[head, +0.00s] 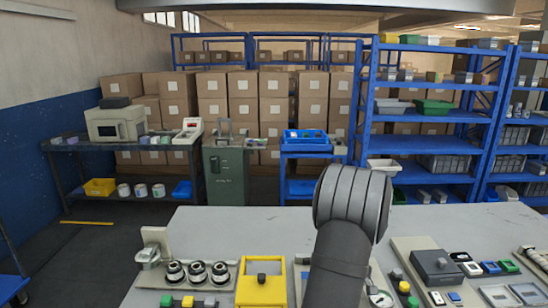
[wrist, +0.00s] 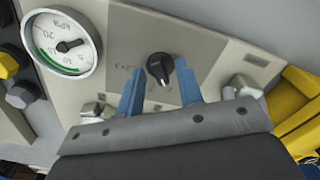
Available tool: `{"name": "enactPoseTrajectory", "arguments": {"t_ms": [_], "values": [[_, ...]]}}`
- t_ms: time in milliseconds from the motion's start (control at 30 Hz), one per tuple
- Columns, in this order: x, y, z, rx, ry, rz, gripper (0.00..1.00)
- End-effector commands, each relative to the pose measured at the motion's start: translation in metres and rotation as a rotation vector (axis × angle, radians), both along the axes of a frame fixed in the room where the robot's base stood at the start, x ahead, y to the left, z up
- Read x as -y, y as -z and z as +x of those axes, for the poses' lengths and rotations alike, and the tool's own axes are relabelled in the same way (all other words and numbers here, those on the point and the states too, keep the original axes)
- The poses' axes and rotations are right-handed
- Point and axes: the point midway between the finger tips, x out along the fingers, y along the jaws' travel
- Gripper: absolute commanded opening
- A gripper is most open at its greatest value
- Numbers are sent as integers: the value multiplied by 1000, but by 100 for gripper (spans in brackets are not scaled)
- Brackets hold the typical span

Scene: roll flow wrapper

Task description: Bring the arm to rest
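My gripper (wrist: 158,88) shows in the wrist view with two blue fingers spread apart and nothing between them that I can see held. A black rotary knob (wrist: 158,68) on a grey panel plate (wrist: 205,60) lies just beyond the fingertips, between their lines. I cannot tell how far the fingertips are from the panel. In the head view, my dark arm rises over the front of the grey bench (head: 230,222), and my gripper is hidden there.
A round dial gauge (wrist: 68,42), bolts and a yellow part (wrist: 298,110) surround the knob. In the head view, a yellow block (head: 261,268), several round fittings and a dark box (head: 436,266) crowd the bench. Its back strip is clear. Blue shelves (head: 430,115) stand behind.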

Motion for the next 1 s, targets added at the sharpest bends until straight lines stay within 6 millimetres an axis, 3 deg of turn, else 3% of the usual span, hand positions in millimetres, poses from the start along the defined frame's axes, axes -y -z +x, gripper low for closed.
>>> {"name": "enactPoseTrajectory", "arguments": {"t_ms": [1000], "values": [[0,-2,0,0,824,-1,34]]}}
